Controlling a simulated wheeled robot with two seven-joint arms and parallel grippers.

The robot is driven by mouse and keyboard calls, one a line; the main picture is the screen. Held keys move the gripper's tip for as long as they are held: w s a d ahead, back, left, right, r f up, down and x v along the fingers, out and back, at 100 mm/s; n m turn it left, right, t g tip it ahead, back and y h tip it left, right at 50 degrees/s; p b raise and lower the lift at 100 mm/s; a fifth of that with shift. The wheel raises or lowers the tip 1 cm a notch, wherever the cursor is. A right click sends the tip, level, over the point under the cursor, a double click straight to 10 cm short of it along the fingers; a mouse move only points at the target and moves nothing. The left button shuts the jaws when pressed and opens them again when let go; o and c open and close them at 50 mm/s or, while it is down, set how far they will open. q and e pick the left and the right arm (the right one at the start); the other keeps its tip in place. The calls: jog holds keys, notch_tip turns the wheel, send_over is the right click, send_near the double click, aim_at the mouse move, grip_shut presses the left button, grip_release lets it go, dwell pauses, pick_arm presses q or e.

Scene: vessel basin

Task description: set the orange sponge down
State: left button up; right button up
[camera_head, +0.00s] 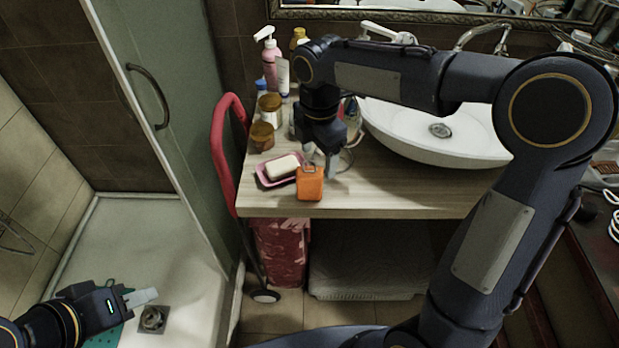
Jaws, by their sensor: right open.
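The orange sponge (310,186) is a small block near the front edge of the wooden counter (400,199). It appears to rest on the counter, just right of the pink soap dish (263,182). My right gripper (320,163) points down right behind and above the sponge. Its fingers are apart, and I cannot tell whether they touch the sponge. My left gripper (141,298) is low at the left, over the shower floor, far from the sponge. Its fingers overlap in this view.
A pale soap bar (283,167) lies in the dish. Jars (262,135) and a pink pump bottle (270,62) stand behind it. A white basin (440,150) fills the counter's right. A red rail (219,150) borders its left. The counter's front strip is clear.

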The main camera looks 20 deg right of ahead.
aim_at(315, 171)
jog(key=f, duration=0.6)
jog(key=shift+a+f, duration=0.25)
jog(key=shift+c, duration=0.2)
jog(key=shift+w, duration=0.1)
jog(key=c, duration=1.2)
jog(key=shift+r, duration=0.1)
